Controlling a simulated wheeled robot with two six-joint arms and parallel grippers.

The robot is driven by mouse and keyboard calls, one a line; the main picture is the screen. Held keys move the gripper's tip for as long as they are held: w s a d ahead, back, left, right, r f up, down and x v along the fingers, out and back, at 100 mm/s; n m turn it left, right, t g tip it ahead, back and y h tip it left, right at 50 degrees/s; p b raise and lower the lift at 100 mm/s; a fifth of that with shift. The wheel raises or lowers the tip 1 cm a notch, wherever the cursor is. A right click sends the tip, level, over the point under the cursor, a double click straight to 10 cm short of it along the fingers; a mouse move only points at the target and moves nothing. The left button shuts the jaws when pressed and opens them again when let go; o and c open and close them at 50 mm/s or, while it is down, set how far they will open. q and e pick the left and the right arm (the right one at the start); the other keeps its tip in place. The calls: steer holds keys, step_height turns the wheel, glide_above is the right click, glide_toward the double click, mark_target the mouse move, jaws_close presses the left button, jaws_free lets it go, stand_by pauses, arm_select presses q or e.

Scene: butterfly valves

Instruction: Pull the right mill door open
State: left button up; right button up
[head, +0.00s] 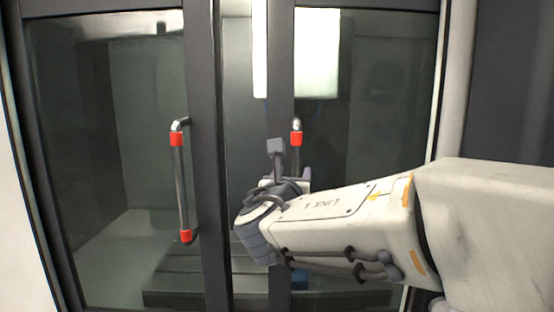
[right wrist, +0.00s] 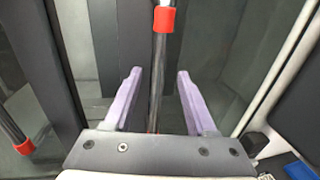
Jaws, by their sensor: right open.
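The right mill door (head: 281,75) has a dark frame and a glass pane. Its upright handle (head: 296,139), a dark bar with red end collars, is partly hidden behind my right arm in the head view. In the right wrist view the handle bar (right wrist: 157,62) runs between the two purple fingers of my right gripper (right wrist: 158,74). That gripper is open, with a gap showing on each side of the bar. In the head view my right gripper (head: 303,176) is mostly hidden by its own wrist. My left gripper is not in view.
The left door (head: 203,110) has a similar handle (head: 181,185) with red collars. Between the two door frames a strip shows the machine's interior, with a bright panel (head: 318,55) behind. A pale frame edge (head: 440,80) borders the right door.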

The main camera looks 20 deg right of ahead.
mark_target(296, 165)
steer(key=p+x, duration=0.3)
steer(key=x, duration=0.5)
steer(key=shift+w+d, duration=0.2)
steer(key=shift+w, duration=0.05)
steer(key=shift+w+d+f, duration=0.1)
steer(key=shift+w+d, duration=0.2)
steer(key=shift+w, duration=0.3)
jaws_close()
stand_by(0.5)
